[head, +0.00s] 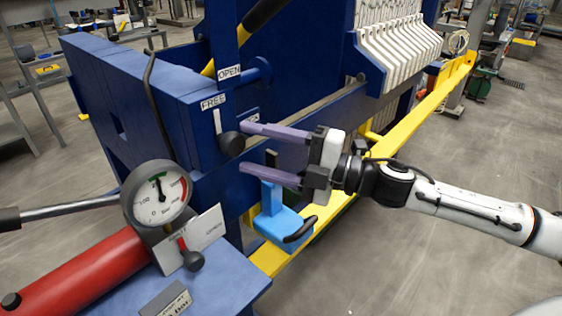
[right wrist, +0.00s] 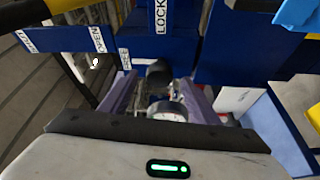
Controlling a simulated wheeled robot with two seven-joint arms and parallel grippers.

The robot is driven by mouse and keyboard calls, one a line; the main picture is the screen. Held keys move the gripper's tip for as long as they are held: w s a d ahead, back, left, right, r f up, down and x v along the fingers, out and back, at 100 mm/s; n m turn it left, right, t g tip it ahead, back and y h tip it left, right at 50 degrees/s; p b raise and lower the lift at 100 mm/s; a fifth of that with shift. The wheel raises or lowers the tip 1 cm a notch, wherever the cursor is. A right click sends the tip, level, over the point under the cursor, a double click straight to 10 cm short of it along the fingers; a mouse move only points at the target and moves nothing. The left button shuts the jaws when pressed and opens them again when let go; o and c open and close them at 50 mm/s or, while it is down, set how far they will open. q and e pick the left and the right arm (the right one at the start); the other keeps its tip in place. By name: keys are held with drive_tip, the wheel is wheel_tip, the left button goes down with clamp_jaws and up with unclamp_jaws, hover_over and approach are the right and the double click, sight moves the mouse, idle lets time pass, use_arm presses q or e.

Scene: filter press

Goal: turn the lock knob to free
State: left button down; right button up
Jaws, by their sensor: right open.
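The lock knob (head: 231,143) is a dark round knob on the blue press end block. A pale upright strip (head: 217,121) stands just above and left of it, below the white FREE label (head: 212,102). My right gripper (head: 243,149) is open and empty, its two purple fingers pointing left at the knob, one higher and one lower. In the right wrist view the knob (right wrist: 158,72) appears between the fingertips (right wrist: 158,84); contact cannot be told. A LOCK label (right wrist: 160,16) shows there; in the head view the upper finger partly covers it. My left gripper is out of view.
A pressure gauge (head: 158,197) and red cylinder (head: 82,276) stand at front left. The OPEN label (head: 229,72) sits above the knob. A light blue part with a dark handle (head: 279,220) hangs below the gripper. A yellow rail (head: 425,108) runs along the press.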

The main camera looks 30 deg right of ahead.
drive_tip(key=shift+b+v, duration=0.8)
drive_tip(key=shift+v, duration=1.9)
